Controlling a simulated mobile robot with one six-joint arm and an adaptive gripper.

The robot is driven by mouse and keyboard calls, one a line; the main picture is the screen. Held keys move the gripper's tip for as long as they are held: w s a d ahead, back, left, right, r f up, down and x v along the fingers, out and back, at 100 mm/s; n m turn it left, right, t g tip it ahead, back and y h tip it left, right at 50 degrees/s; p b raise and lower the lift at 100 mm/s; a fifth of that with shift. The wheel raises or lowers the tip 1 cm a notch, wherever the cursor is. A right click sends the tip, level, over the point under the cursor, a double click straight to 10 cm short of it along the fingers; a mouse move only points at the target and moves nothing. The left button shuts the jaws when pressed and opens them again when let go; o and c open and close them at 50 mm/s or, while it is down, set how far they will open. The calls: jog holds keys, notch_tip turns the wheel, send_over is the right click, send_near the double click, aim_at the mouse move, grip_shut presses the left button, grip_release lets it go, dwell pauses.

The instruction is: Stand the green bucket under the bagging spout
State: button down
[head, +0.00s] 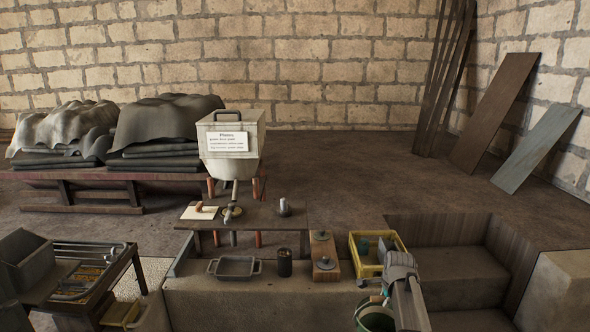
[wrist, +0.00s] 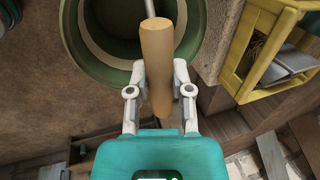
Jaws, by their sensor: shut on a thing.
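The green bucket (head: 373,320) is at the bottom right of the head view, partly cut off by the edge and hidden by my arm. Its green rim (wrist: 88,55) shows in the wrist view, with the wooden grip (wrist: 158,45) of its handle. My gripper (wrist: 161,72) is shut on this wooden grip, one finger on each side. I cannot tell whether the bucket's base touches a surface. The bagging spout (head: 231,212) hangs under the pale hopper (head: 232,150), above the wooden bench, far to the left of the bucket.
A yellow crate (head: 398,240) stands beside the bucket; its rim shows in the wrist view (wrist: 238,55). Recessed steps (head: 460,275) lie right. A tool table (head: 85,280) stands left.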

jog(key=shift+r+p, duration=3.4)
jog(key=shift+r, duration=0.5)
jog(key=shift+d, duration=0.1)
